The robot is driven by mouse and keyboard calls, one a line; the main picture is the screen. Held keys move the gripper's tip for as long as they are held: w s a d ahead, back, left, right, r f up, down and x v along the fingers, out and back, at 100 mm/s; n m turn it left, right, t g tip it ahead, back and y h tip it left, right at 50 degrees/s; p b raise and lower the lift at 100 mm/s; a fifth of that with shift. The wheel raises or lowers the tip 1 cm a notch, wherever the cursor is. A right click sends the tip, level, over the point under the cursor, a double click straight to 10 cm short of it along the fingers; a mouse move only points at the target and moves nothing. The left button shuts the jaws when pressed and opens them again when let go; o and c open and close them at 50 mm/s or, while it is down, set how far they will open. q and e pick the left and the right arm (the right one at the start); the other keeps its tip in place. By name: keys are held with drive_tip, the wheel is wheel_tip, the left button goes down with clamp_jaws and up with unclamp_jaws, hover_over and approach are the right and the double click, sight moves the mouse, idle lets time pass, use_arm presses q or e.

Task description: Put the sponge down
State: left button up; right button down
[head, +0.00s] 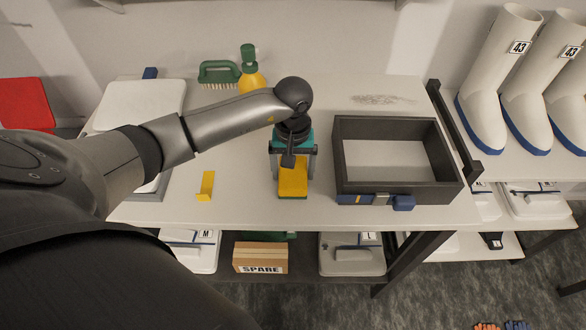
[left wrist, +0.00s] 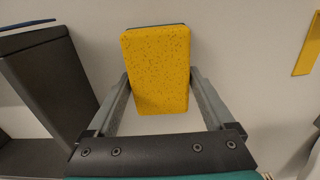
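Whether the sponge's underside touches the bench cannot be told. My right gripper is not in view.
A dark open-topped tray (head: 344,184) stands just right of the sponge. A yellow bracket (head: 206,185) lies to the left. A green brush (head: 219,71) and a yellow spray bottle (head: 251,78) stand at the back. The bench (head: 240,200) is clear between bracket and sponge.

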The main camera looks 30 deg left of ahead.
use_arm(q)
drive_tip(key=shift+o, duration=0.7)
wheel_tip(320, 180, up, 12)
drive_tip(key=p, duration=0.1)
drive_tip(key=shift+r, duration=0.25)
